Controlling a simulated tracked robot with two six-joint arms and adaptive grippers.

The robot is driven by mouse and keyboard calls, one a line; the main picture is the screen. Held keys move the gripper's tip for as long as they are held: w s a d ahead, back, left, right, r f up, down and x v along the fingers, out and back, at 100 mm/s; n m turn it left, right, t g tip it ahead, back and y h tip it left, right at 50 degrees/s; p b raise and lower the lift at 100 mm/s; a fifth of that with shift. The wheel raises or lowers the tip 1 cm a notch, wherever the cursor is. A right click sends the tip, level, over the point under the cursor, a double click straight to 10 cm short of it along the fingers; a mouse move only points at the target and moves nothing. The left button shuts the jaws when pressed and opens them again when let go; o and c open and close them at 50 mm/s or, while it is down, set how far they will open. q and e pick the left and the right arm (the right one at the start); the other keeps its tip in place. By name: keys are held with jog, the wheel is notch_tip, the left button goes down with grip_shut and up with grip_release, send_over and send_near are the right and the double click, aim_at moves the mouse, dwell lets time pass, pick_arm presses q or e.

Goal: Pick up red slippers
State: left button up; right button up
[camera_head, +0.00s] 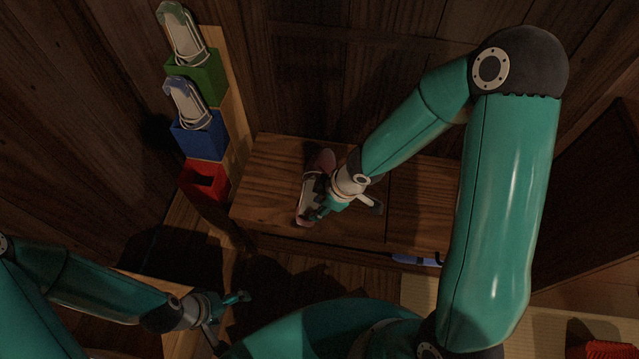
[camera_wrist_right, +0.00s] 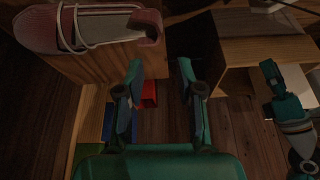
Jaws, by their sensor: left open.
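A pinkish-red slipper (camera_head: 321,161) with pale straps lies on top of the wooden cabinet, partly hidden by my right gripper (camera_head: 318,203) in the head view. In the right wrist view the slipper (camera_wrist_right: 105,27) lies at the upper left, beside and beyond the fingers. My right gripper (camera_wrist_right: 161,80) is open there, with nothing between its fingertips. My left gripper (camera_head: 228,312) is open and empty at the lower left, below the cabinet level; it also shows at the right of the wrist view (camera_wrist_right: 277,90).
A green box (camera_head: 198,80) and a blue box (camera_head: 199,140) each hold pale footwear. A red box (camera_head: 205,182) beside the cabinet (camera_head: 270,170) looks empty. A blue item (camera_head: 415,259) lies by the cabinet's lower edge. A red object (camera_head: 608,350) is at the bottom right.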

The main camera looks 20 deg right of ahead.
jog(key=b, duration=0.3)
send_over(301, 221)
jog(key=s+d, duration=0.2)
jog(key=d, duration=0.1)
notch_tip(301, 221, down, 4)
jog(key=b+x, duration=0.5)
jog(key=x, duration=0.1)
jog(key=shift+w+a+f+b, duration=0.25)
jog(key=shift+a+b, duration=0.15)
jog(key=shift+a, duration=0.15)
jog(key=shift+r, duration=0.1)
grip_shut()
